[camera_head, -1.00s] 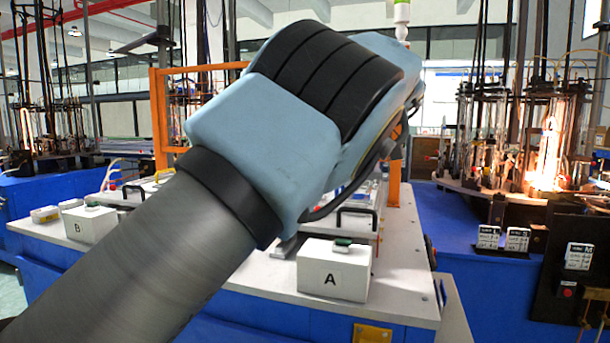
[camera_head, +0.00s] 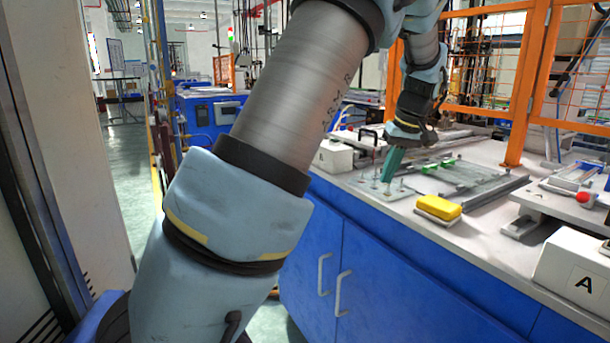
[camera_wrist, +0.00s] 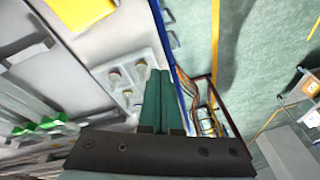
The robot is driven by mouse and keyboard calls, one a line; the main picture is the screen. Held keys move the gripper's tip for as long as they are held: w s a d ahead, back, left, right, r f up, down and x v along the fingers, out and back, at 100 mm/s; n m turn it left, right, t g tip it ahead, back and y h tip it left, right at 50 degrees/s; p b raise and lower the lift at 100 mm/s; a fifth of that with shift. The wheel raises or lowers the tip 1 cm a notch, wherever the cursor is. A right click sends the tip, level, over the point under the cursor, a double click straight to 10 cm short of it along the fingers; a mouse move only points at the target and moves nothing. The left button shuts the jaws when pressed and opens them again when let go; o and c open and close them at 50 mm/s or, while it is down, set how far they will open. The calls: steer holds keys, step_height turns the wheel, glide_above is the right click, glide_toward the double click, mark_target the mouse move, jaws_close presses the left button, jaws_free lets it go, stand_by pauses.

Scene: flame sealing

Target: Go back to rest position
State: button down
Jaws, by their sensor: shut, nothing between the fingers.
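My gripper (camera_head: 389,172) hangs over the left part of the white bench top in the head view, its two green fingers pointing down. The fingers also show in the wrist view (camera_wrist: 159,95), side by side and closed, with nothing between them. Below and beside the fingertips is a pale plate with several small round pegs (camera_wrist: 115,77). From these views I cannot tell how far the tips are above it. My arm crosses the middle of the head view and hides part of the bench and floor.
A yellow block (camera_head: 438,207) lies near the bench's front edge. A white box marked A (camera_head: 573,276) is at the right, and another white box (camera_head: 333,156) is at the left end. Orange posts (camera_head: 520,95) with mesh stand behind. Open floor (camera_head: 128,170) shows at the left.

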steer(key=s+a+f+m+g+h, duration=0.1)
steer(key=s+a+f, duration=0.2)
steer(key=a, duration=0.6)
steer(key=s+a+f+h, duration=0.1)
steer(key=s+a+f, duration=0.15)
steer(key=a, duration=0.65)
steer(key=s+a+f+m, duration=0.1)
steer(key=s+a+f, duration=0.3)
steer(key=s+a, duration=0.5)
steer(key=shift+s+a+f, duration=0.15)
steer(key=shift+s+a, duration=0.2)
steer(key=shift+s, duration=0.8)
